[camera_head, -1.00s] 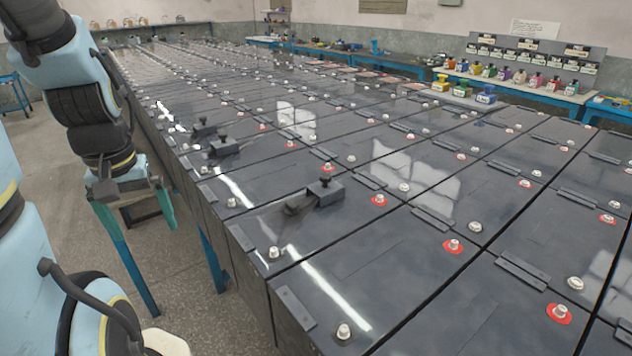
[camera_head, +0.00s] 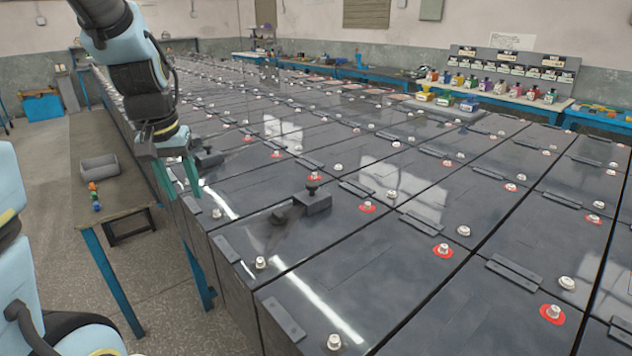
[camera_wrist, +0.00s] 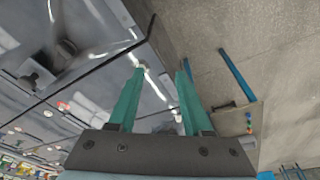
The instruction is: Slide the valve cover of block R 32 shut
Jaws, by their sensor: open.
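Dark grey battery blocks stand in long rows, and I can read no label, so I cannot tell which is R 32. A valve cover (camera_head: 313,201) with a black knob stands on a near block. A round dark piece (camera_head: 278,216) lies beside it, over a dull patch; I cannot tell if the valve opening shows. Another dark cover (camera_head: 208,157) sits on a block farther back, partly behind my gripper. My gripper (camera_head: 182,191), with green fingers, is open and empty at the left edge of the rows. It also shows in the wrist view (camera_wrist: 160,74), apart from any cover.
White and red-ringed terminals (camera_head: 443,251) and raised grey strips (camera_head: 517,274) stand on the block tops. A bench (camera_head: 110,207) at left holds a grey tray (camera_head: 99,167) and small coloured pieces (camera_head: 95,197). Open floor lies between bench and rows.

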